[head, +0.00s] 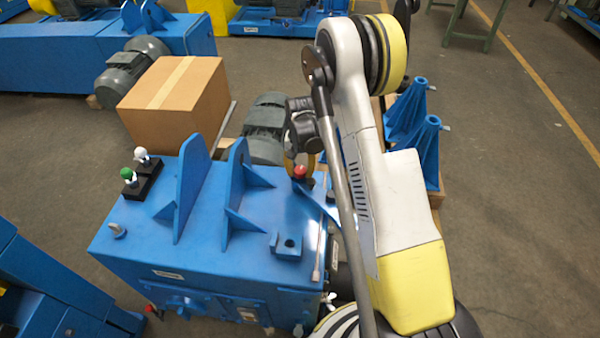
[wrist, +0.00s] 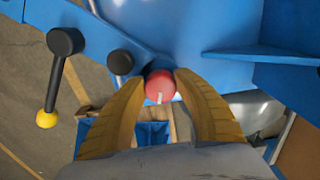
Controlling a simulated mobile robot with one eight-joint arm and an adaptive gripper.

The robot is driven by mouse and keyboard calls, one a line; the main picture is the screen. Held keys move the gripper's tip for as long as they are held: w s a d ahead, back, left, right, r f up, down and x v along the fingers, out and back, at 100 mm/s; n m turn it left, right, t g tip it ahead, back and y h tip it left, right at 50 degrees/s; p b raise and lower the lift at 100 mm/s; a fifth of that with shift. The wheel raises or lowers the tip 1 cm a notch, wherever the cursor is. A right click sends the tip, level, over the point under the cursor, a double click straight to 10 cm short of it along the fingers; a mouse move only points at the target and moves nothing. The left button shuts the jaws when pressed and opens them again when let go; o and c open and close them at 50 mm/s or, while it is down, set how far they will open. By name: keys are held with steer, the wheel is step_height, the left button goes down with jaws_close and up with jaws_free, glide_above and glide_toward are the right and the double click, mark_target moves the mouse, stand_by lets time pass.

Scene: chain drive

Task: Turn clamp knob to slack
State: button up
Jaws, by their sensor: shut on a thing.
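The clamp knob (wrist: 160,84) is round and red with a white mark on its face. In the wrist view it sits between the two yellow fingertips of my gripper (wrist: 163,76), which are shut on it from both sides. In the head view the red knob (head: 300,171) stands at the right edge of the blue machine top (head: 215,245).
A black lever with a yellow ball end (wrist: 47,118) and a dark round knob (wrist: 121,62) lie left of the fingers in the wrist view. Blue upright brackets (head: 187,185) and a cardboard box (head: 175,100) stand left in the head view.

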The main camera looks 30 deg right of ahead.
mark_target(300, 170)
steer(key=o, duration=1.2)
step_height(300, 170, up, 12)
